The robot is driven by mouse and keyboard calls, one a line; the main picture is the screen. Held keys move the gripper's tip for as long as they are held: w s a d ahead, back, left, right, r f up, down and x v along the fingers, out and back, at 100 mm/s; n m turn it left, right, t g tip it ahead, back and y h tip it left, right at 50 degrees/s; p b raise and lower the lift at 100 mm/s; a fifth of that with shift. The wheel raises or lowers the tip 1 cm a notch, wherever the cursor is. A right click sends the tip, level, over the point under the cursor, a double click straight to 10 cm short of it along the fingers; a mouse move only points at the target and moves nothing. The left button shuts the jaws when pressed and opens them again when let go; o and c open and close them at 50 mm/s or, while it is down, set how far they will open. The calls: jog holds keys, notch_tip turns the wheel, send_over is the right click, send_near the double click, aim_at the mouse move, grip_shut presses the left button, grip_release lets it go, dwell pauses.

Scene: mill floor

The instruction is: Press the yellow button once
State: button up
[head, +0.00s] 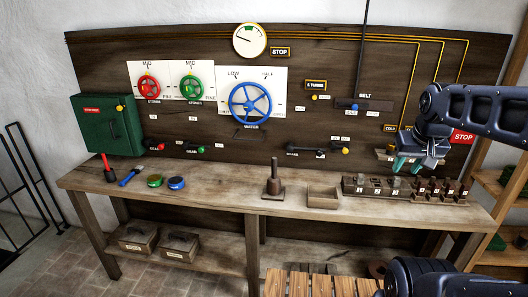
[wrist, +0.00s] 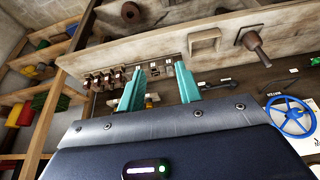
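My gripper (head: 414,165) hangs in front of the right part of the dark wooden wall panel, above the bench. Its two teal fingers are apart with nothing between them; the wrist view also shows the gripper (wrist: 160,70) open. A small yellow piece (wrist: 149,104) shows between and beyond the fingers in the wrist view; I cannot tell whether it is a button. My arm and gripper hide part of the panel on the right.
The bench (head: 235,198) holds a row of small blocks (head: 370,187) below my gripper, an open wooden box (head: 324,198) and a dark post on a base (head: 273,178). A blue handwheel (head: 250,105) is on the panel. A red STOP sign (head: 462,136) is at the right.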

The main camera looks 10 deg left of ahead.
grip_shut()
dwell(1.5)
